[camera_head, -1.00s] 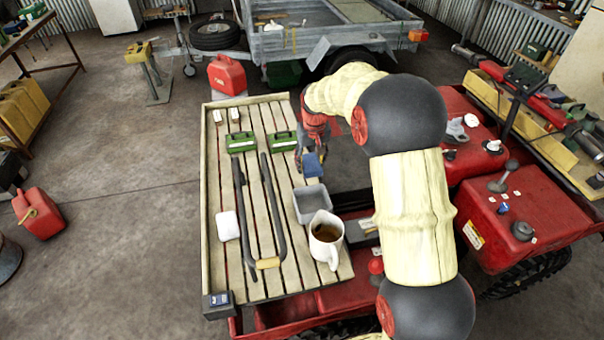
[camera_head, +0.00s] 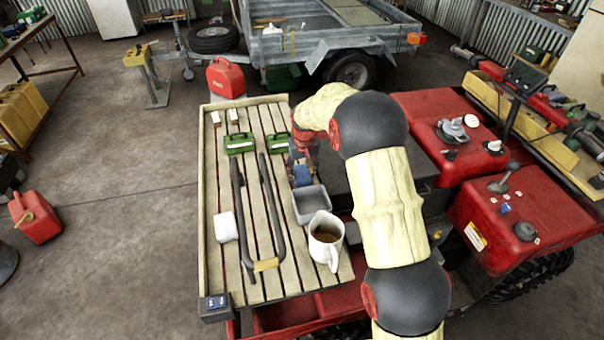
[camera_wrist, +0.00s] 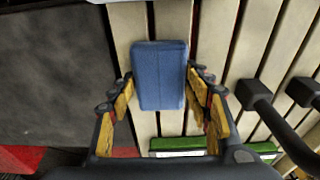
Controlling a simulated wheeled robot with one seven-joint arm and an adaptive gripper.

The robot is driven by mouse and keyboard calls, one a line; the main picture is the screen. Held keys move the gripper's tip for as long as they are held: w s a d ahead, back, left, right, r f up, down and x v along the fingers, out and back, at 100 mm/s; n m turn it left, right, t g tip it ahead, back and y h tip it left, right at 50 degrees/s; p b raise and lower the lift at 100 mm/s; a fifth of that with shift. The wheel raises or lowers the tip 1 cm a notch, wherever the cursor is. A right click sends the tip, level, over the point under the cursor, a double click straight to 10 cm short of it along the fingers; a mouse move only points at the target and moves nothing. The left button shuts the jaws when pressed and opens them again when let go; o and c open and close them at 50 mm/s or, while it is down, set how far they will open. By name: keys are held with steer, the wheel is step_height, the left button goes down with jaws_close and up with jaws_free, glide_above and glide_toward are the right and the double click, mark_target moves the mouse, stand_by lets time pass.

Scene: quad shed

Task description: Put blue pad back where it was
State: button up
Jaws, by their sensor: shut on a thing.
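The blue pad (camera_wrist: 160,76) is a small rounded block between the fingers of my gripper (camera_wrist: 161,85) in the wrist view. The fingers are shut on its sides. In the head view the blue pad (camera_head: 301,175) shows small below my gripper (camera_head: 300,160), over the slatted wooden deck (camera_head: 206,160) at its right edge, just behind the grey tray (camera_head: 311,203). My arm hides part of the gripper there. I cannot tell whether the pad touches the slats.
A white jug (camera_head: 325,241) of brown liquid stands in front of the tray. A black bar handle (camera_head: 272,210) lies left of it. Two green boxes (camera_head: 239,142) sit toward the back. A white block (camera_head: 226,227) lies at the left.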

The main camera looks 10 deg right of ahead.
steer(key=shift+f, duration=0.15)
steer(key=o, duration=1.1)
steer(key=shift+c, duration=0.2)
steer(key=shift+o, duration=0.2)
